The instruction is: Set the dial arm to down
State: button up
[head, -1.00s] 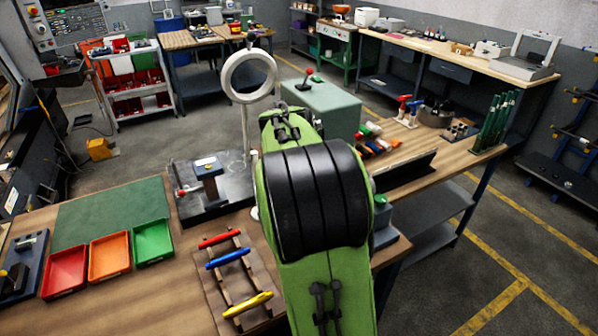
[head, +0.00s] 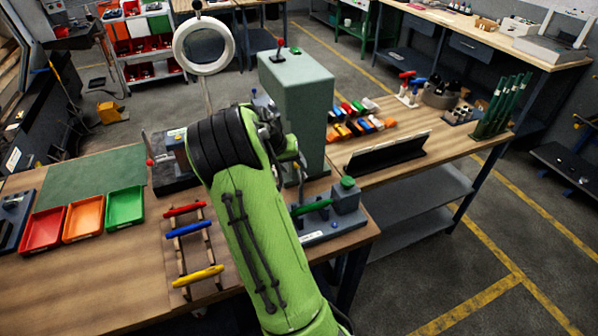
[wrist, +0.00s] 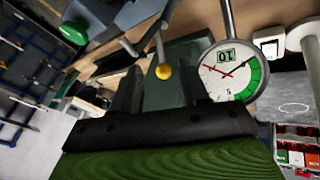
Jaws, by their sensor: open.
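In the wrist view a round dial gauge (wrist: 230,71) has a white face with a green band, a red needle and a small number window. Left of it a thin metal arm ends in a yellow ball (wrist: 163,72). I cannot tell whether this is the dial arm, or which way it is set. My gripper (wrist: 160,88) is open, its two dark fingers apart. The yellow ball appears between the fingertips in the picture; contact cannot be told. In the head view my own arm hides the gripper and the gauge.
A tall grey-green box (head: 300,110) with a red-knobbed lever stands right of my arm. A ring magnifier (head: 204,46) stands behind. Red, orange and green trays (head: 83,241) and a rack of coloured handles (head: 183,252) occupy the left bench. A green-handled fixture (head: 335,220) sits right.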

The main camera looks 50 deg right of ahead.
aim_at(298, 171)
jog(key=x, duration=0.5)
jog(key=shift+d+f, duration=0.1)
jog(key=shift+f, duration=0.3)
grip_shut()
